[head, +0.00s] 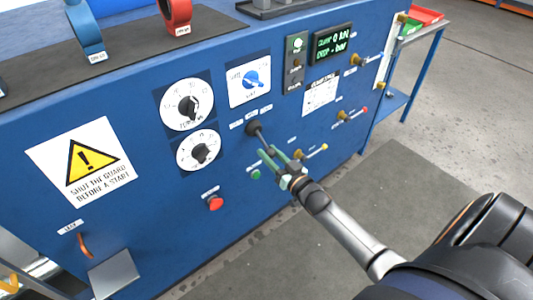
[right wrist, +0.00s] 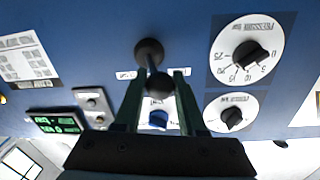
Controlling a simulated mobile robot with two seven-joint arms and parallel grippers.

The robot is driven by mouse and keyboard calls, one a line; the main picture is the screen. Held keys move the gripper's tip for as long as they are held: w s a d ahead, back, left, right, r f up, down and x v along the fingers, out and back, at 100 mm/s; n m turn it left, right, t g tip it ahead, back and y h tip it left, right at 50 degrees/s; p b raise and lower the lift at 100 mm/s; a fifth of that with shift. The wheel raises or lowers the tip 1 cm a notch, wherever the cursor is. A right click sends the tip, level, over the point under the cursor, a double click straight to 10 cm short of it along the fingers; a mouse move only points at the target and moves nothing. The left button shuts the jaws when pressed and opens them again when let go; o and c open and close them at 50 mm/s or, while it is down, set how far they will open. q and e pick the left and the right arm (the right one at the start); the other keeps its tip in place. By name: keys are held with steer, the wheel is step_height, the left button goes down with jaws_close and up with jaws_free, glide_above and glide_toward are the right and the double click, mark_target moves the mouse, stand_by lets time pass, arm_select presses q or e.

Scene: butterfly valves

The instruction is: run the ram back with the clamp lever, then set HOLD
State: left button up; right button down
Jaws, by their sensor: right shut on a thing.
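The clamp lever (head: 253,128) is a dark rod with a round black base on the blue panel, with small labels above it. My right gripper (head: 269,155) is shut on the lever's end. In the right wrist view the lever's round black knob (right wrist: 160,86) sits between the two fingers, with its base (right wrist: 149,51) on the panel beyond. A blue selector knob (head: 252,80) on a white plate is above the lever; its lettering is too small to read surely. The display (head: 331,44) shows green text, with CLAMP seemingly at 0 kN. My left gripper is out of view.
Two black dials (head: 187,103) are left of the lever. A red button (head: 215,203) and a green button (head: 256,174) are below. Small brass-coloured valve handles (head: 343,116) stick out at right. A warning sign (head: 81,162) is at left. The floor in front is clear.

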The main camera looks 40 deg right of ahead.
steer(key=d+n+y+b, duration=0.1)
steer(key=y, duration=0.1)
steer(key=d+n+y+b, duration=0.1)
steer(key=d+n+y, duration=0.1)
steer(key=y, duration=0.1)
steer(key=shift+d+r+g, duration=0.1)
steer(key=shift+g, duration=0.2)
steer(key=c, duration=0.7)
jaws_free()
steer(key=shift+o, duration=1)
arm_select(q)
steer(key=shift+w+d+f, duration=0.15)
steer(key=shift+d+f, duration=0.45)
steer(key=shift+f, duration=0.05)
arm_select(e)
steer(key=shift+s, duration=0.1)
arm_select(q)
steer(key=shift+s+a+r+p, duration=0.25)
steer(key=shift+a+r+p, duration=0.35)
steer(key=shift+p, duration=0.3)
arm_select(e)
steer(key=v, duration=1.2)
steer(key=shift+s, duration=0.25)
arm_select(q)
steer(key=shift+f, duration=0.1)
